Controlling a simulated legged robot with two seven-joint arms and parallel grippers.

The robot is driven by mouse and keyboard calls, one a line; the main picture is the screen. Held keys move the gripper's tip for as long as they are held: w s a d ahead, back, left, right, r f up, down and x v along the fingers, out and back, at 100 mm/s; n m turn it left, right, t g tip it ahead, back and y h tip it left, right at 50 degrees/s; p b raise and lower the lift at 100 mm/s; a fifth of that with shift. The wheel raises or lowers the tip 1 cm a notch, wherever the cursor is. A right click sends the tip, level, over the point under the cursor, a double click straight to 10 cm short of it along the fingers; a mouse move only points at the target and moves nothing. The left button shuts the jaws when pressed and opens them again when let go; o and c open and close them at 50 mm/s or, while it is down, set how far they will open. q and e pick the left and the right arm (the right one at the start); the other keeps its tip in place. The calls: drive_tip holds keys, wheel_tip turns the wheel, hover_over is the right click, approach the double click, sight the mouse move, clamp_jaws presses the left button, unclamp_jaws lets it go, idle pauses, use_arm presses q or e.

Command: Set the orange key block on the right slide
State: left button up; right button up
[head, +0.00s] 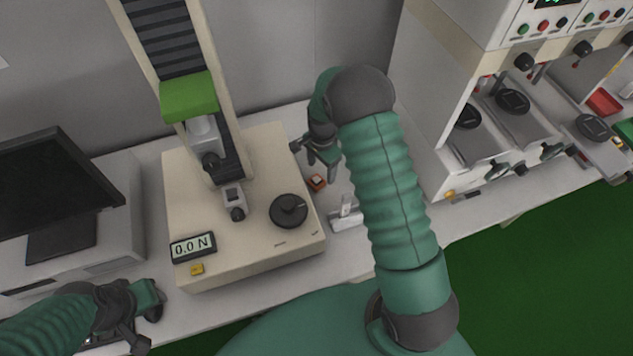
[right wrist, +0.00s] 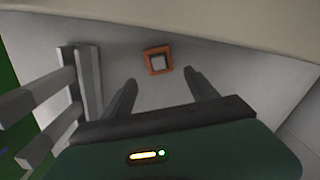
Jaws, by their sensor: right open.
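The orange key block (head: 317,182), a small square with a pale centre, lies on the white bench between the force tester and my right forearm. It also shows in the right wrist view (right wrist: 158,61), just beyond the fingertips. My right gripper (head: 317,161) is open and empty, with its fingers apart just above and behind the block. The fingers also show in the right wrist view (right wrist: 160,80), with the block ahead between them. On the right machine, a slide (head: 600,146) sticks out at the far right. My left gripper (head: 148,322) is low at the left; its finger opening is unclear.
A beige force tester (head: 250,250) stands left of the block. A small grey-white stand (head: 346,217) is on the bench near my right forearm; grey uprights (right wrist: 85,85) show in the right wrist view. A monitor (head: 45,185) is at far left. Green floor (head: 540,270) lies at the right.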

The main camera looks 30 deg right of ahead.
sight(319, 177)
drive_tip(key=f, duration=0.4)
drive_tip(key=shift+a+f, duration=0.15)
drive_tip(key=shift+a, duration=0.2)
drive_tip(key=shift+w+f, duration=0.15)
drive_tip(key=shift+f, duration=0.25)
drive_tip(key=shift+d, duration=0.1)
drive_tip(key=c, duration=0.4)
clamp_jaws()
drive_tip(key=shift+r, duration=0.1)
